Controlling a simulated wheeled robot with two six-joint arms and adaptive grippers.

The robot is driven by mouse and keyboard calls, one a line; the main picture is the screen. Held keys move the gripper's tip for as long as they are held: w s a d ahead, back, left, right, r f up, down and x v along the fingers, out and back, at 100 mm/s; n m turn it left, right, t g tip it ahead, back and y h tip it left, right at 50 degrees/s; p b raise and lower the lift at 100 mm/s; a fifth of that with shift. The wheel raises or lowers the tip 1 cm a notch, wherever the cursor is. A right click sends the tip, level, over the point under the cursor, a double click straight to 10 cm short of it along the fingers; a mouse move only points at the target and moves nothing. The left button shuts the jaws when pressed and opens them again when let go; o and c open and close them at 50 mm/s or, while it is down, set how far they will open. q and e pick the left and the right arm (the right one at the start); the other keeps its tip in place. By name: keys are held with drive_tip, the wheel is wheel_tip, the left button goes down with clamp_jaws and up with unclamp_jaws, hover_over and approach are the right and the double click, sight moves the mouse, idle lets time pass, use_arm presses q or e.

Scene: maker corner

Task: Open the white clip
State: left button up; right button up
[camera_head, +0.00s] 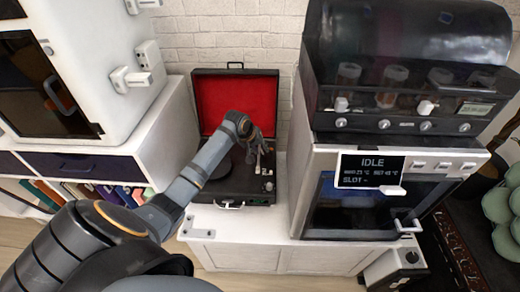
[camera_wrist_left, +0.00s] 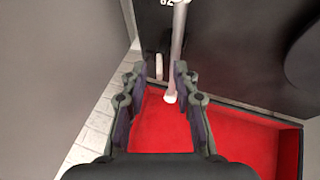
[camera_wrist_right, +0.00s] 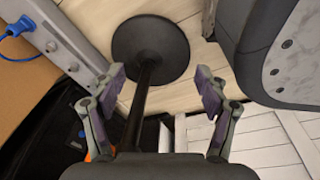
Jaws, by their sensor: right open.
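The record player (camera_head: 237,190) stands open on a white cabinet, its red-lined lid (camera_head: 236,105) raised. My left gripper (camera_head: 258,142) is over its right side, near the tonearm. In the left wrist view my left gripper (camera_wrist_left: 160,70) is open, with a gap between its fingertips. A small white piece, which looks like the white clip (camera_wrist_left: 159,67), shows between the fingertips; I cannot tell whether they touch it. The pale tonearm tube (camera_wrist_left: 178,45) runs just right of it. My right gripper (camera_wrist_right: 160,78) is open and empty, away from the player, above the floor.
A machine with an "IDLE" screen (camera_head: 371,170) stands close to the right of the player. A white cabinet unit (camera_head: 95,40) is at the left.

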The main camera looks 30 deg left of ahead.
use_arm(q)
clamp_jaws()
use_arm(e)
drive_tip(key=shift+s, duration=0.1)
idle(0.3)
use_arm(q)
drive_tip(key=p, duration=0.2)
drive_tip(key=d+r+g+y+p, duration=0.1)
drive_tip(key=p, duration=0.1)
drive_tip(key=shift+w+y+p, duration=0.2)
drive_tip(key=shift+y+p, duration=0.1)
drive_tip(key=shift+p, duration=0.1)
drive_tip(key=shift+w+d+f+m+g+y+p, duration=0.1)
drive_tip(key=shift+m+g+y+p, duration=0.3)
drive_tip(key=shift+p, duration=0.45)
drive_tip(key=shift+w+d+f+g+y+p, duration=0.1)
drive_tip(key=shift+f+g+y+p, duration=0.05)
drive_tip(key=shift+g+y+p, duration=0.3)
drive_tip(key=shift+w+d+f+g+y+p, duration=0.1)
drive_tip(key=shift+g+y+p, duration=0.1)
drive_tip(key=shift+y, duration=0.35)
use_arm(e)
drive_tip(key=s+r, duration=0.3)
drive_tip(key=s, duration=0.5)
drive_tip(key=shift+r, duration=0.25)
drive_tip(key=shift+s, duration=0.1)
